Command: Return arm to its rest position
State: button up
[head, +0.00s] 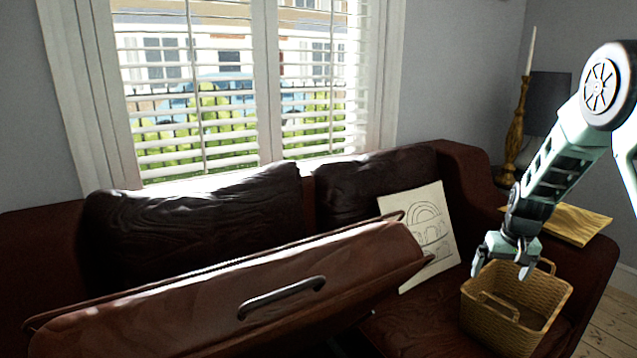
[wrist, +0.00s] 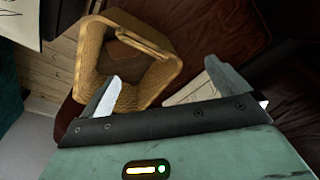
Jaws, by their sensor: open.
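My arm reaches in from the right edge of the head view, pale green with dark joints. My gripper (head: 505,262) points down above the back left rim of a wicker basket (head: 508,325). Its jaws are apart and nothing shows between them. In the wrist view my gripper (wrist: 163,88) is also open, with its two fingers spread wide. I cannot tell whether a finger touches the basket rim.
The basket stands on a dark red-brown sofa (head: 400,325). A drawing on white paper (head: 432,235) leans against a cushion.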

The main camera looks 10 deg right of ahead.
jog(key=s+a+r+n, duration=0.1)
jog(key=s+a+r, duration=0.3)
jog(key=a, duration=0.2)
jog(key=s+a+r, duration=0.3)
jog(key=s+a, duration=0.1)
jog(key=a, duration=0.2)
jog(key=s+a+r+n+g, duration=0.1)
jog(key=s+a+r+n, duration=0.15)
jog(key=s+a, duration=0.65)
jog(key=s+a+r+n+y, duration=0.1)
jog(key=s+a+n, duration=0.3)
jog(key=s+a, duration=0.5)
jog(key=s+a+r+n+g, duration=0.15)
jog(key=s+a+n, duration=0.25)
jog(key=s+a, duration=0.5)
notch_tip(320, 180, up, 16)
jog(key=p, duration=1.5)
jog(key=shift+w+p, duration=0.35)
jog(key=shift+p, duration=0.05)
jog(key=shift+m+t, duration=0.25)
